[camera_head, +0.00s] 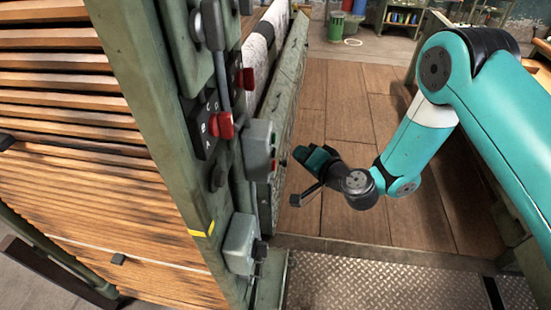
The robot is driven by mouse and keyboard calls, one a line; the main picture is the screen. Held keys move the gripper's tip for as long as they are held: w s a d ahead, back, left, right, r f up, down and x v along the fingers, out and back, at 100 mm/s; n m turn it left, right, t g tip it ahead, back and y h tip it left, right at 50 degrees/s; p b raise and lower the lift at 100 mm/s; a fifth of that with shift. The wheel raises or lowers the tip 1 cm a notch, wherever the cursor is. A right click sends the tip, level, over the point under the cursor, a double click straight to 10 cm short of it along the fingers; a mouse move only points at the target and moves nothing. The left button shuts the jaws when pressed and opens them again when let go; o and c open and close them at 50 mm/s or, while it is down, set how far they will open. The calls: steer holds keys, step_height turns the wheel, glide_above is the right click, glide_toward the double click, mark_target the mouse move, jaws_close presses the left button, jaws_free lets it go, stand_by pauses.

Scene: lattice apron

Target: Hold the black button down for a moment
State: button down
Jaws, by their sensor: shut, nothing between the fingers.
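A grey control box (259,150) on the green machine post carries a small dark button (273,138) with a red one (273,165) below it. A lower grey box (239,243) has a black knob-like part (260,250) on its right side. A round black knob (218,177) sits on the post to the left. I cannot tell for certain which of these is the black button. My gripper (300,155) is shut and empty, just right of the upper box. It appears apart from the box, though the exact gap is unclear.
Red-handled switches (220,125) and a grey lever (213,30) stick out from the green post (150,80). Wooden slats (60,120) fill the left. A plank floor (345,100) and a metal tread plate (380,290) lie to the right, clear of loose objects.

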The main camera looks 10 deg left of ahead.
steer(key=d+b, duration=0.2)
steer(key=shift+d, duration=0.3)
stand_by(0.3)
steer(key=s+a+r+n+g+y, duration=0.2)
steer(key=s+r+n+g, duration=0.6)
steer(key=r, duration=0.6)
steer(key=s+d+r+n+g+h, duration=0.1)
steer(key=s+d+r+h, duration=0.2)
steer(key=s+d, duration=0.4)
steer(key=s+d+r+g+h, duration=0.2)
steer(key=s+d+h, duration=0.3)
steer(key=s, duration=0.8)
steer(key=d+r, duration=0.1)
steer(key=d, duration=0.1)
steer(key=shift+d+n, duration=0.4)
